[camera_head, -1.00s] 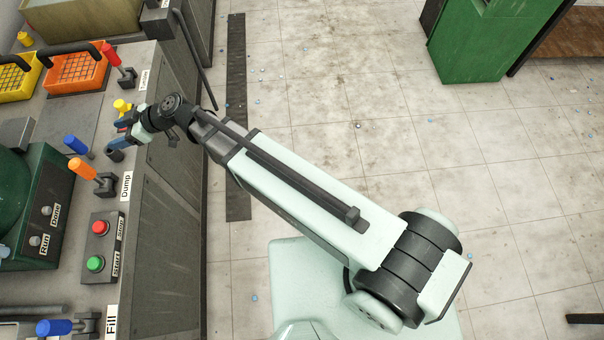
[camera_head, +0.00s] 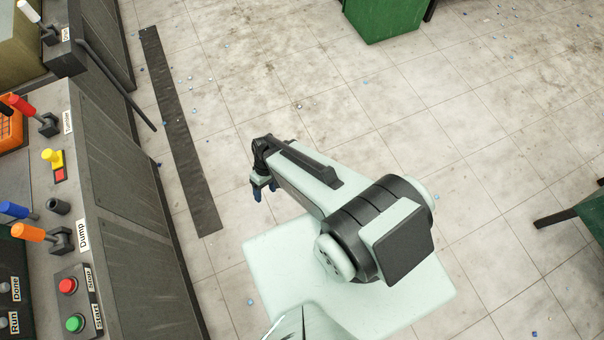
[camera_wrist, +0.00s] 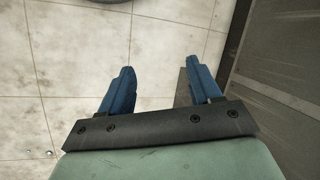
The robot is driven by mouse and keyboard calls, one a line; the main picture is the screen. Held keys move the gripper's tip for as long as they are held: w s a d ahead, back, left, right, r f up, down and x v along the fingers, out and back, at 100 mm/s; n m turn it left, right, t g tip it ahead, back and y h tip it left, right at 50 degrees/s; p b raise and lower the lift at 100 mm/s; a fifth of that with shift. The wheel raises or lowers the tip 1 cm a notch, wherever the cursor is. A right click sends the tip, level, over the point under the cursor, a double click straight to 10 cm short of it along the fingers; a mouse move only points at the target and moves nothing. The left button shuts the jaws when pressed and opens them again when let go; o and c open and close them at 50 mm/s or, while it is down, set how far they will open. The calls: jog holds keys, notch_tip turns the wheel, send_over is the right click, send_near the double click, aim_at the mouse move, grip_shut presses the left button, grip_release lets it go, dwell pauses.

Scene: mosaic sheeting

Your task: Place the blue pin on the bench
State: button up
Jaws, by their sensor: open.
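A blue-handled piece with a dark stem (camera_head: 14,210) is on the grey bench (camera_head: 82,143) at the left edge of the head view. It looks like the blue pin; whether it lies loose or is fixed there I cannot tell. A short dark upright cylinder (camera_head: 58,206) stands to its right. My gripper (camera_head: 263,193) is away from the bench, over the floor.

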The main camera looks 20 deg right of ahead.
jog(key=s+d+f+m+g+h, duration=0.2)
jog(key=s+d+m+g, duration=0.1)
jog(key=s+d, duration=0.9)
jog(key=shift+s+f+m+h, duration=0.3)
jog(key=shift+s+m, duration=0.05)
jog(key=shift+m, duration=0.25)
dwell(0.4)
